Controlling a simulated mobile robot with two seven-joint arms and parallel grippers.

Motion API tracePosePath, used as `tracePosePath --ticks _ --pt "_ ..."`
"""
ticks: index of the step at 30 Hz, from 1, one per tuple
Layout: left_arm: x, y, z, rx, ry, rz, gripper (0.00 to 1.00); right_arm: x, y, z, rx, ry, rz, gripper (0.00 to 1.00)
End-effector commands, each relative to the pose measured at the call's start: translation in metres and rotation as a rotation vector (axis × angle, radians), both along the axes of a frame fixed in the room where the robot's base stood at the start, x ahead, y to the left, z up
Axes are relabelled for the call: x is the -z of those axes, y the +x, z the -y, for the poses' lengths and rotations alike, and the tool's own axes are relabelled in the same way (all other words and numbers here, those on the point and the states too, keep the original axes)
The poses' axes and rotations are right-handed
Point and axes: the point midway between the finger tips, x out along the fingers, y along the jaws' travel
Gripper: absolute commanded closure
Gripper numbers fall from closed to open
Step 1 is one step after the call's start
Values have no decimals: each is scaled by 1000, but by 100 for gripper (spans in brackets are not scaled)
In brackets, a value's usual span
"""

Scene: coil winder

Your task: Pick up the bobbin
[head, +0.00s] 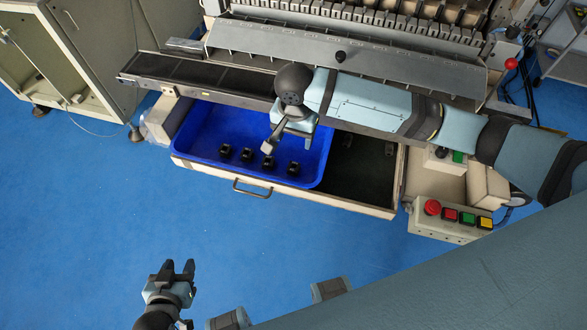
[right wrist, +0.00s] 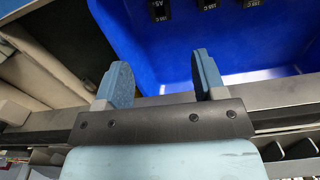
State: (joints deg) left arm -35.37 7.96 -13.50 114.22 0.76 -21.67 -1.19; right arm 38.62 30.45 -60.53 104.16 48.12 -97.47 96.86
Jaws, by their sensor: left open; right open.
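Several small black bobbins (head: 268,162) stand in a row in a blue tray (head: 200,118) that sits in an open drawer. Bobbins also show at the top edge of the right wrist view (right wrist: 160,10), beyond the fingertips. My right gripper (head: 288,145) is open and empty above the tray, near the tray's right part. In the right wrist view its two blue-padded fingers (right wrist: 165,72) stand apart with nothing between them. My left gripper (head: 178,268) is open and empty over the floor at the lower left, away from the tray.
The drawer's front with its handle (head: 252,190) faces me. The coil winder (head: 345,50) and a dark conveyor (head: 205,78) lie behind the tray. A button box (head: 450,220) stands at the right. A cabinet (head: 85,55) is at the upper left. The blue floor in front is clear.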

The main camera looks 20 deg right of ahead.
Motion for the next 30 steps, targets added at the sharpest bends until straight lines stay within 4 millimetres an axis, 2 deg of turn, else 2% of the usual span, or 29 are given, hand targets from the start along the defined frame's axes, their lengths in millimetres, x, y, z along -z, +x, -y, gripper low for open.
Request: tracePosePath --ticks 9,18,27,30 --pt "3 1 -1 0 1 2 57 60 0 0 2 -2 -3 36" --pt "3 2 -1 -1 2 5 57 86 -1 -1 0 1 1 36" --pt "4 2 -1 -1 2 5 57 127 -2 -2 0 -1 1 36" --pt "4 2 -1 -1 2 5 57 131 -2 -3 0 1 2 36"
